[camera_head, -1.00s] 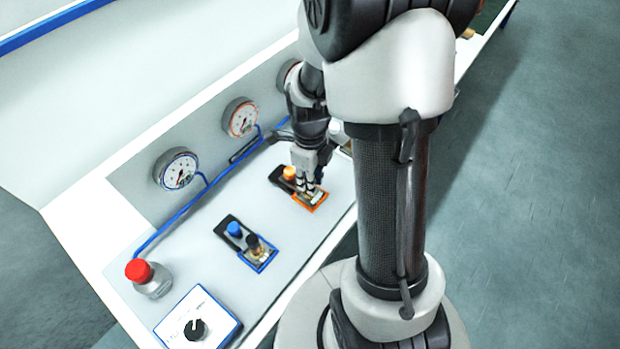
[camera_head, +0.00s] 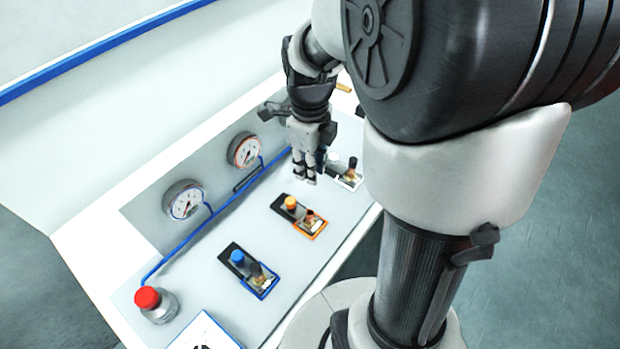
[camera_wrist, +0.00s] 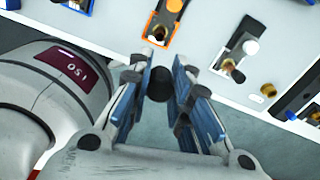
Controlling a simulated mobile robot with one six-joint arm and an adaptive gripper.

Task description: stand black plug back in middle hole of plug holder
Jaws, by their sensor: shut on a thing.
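My gripper (camera_head: 305,180) is shut in the air above the panel, behind and to the right of the orange-framed unit. In the wrist view my gripper (camera_wrist: 159,88) has a round black plug (camera_wrist: 158,86) between its blue-padded fingers. The plug is hard to make out in the head view. The orange-framed unit (camera_head: 318,234) has an orange knob and a brass part; it also shows in the wrist view (camera_wrist: 148,37). A dark block with a blue part (camera_wrist: 291,106) stands at the right edge of the wrist view; I cannot tell whether it is the plug holder or has a middle hole.
A blue-framed unit (camera_head: 269,291) with a blue knob and a white-framed unit (camera_head: 354,184) stand on the panel. Gauges (camera_head: 184,201) and a blue pipe (camera_head: 190,238) line its back. Bare panel (camera_head: 225,305) lies between.

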